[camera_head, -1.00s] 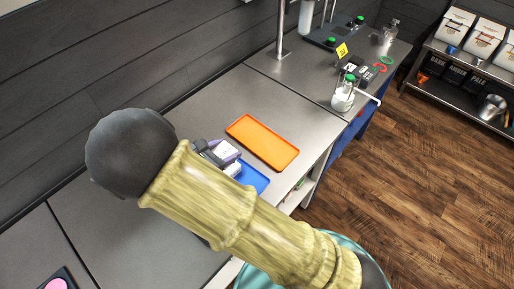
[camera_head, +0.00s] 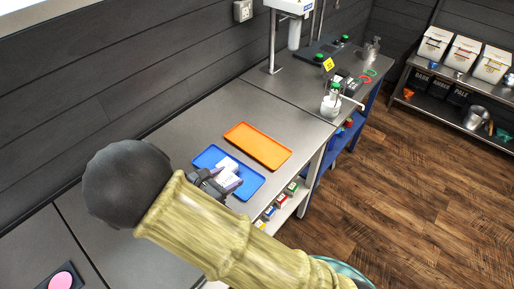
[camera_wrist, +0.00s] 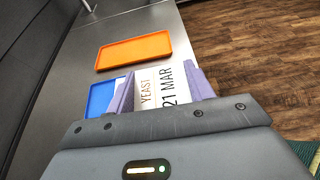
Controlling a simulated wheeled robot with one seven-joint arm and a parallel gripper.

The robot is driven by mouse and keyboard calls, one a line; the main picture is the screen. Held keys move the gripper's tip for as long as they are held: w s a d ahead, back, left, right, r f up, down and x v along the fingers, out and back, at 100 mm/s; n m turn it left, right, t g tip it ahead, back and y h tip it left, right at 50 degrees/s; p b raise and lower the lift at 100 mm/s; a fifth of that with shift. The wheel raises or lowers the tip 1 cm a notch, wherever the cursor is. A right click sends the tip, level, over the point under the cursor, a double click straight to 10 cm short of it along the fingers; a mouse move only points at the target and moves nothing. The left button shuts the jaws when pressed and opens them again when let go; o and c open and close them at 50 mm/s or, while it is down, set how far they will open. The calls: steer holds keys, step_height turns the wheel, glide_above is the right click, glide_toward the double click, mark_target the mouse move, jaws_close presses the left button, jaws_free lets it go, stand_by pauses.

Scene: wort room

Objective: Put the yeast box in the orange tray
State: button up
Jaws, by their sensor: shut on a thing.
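The yeast box (camera_wrist: 160,88) is white, with "YEAST" and "21 MAR" on its face. My gripper (camera_wrist: 163,92) is shut on it, with purple finger pads on both sides. In the head view the box (camera_head: 229,178) and my gripper (camera_head: 222,180) are over the blue tray (camera_head: 251,184); I cannot tell the exact height. The orange tray (camera_head: 257,145) lies flat and empty on the steel counter, just beyond the blue tray. It also shows ahead of the gripper in the wrist view (camera_wrist: 134,51).
A bottle with a green cap (camera_head: 331,101) stands on the far counter. A white dispenser (camera_head: 294,32) is by the wall. Small coloured boxes (camera_head: 281,201) sit on a shelf under the counter. Bare counter (camera_head: 206,124) lies left of the orange tray.

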steer(key=w+d+f, duration=0.1)
steer(key=d+f, duration=0.3)
steer(key=d, duration=0.4)
steer(key=w+d+f+m+g+h, duration=0.1)
steer(key=w+d+f, duration=0.1)
steer(key=d+f, duration=0.3)
steer(key=w+d+f+m+g, duration=0.1)
steer(key=d+f, duration=0.3)
steer(key=d, duration=0.6)
steer(key=shift+w+d+f+h, duration=0.15)
steer(key=shift+w+d+h, duration=0.15)
steer(key=shift+w, duration=0.35)
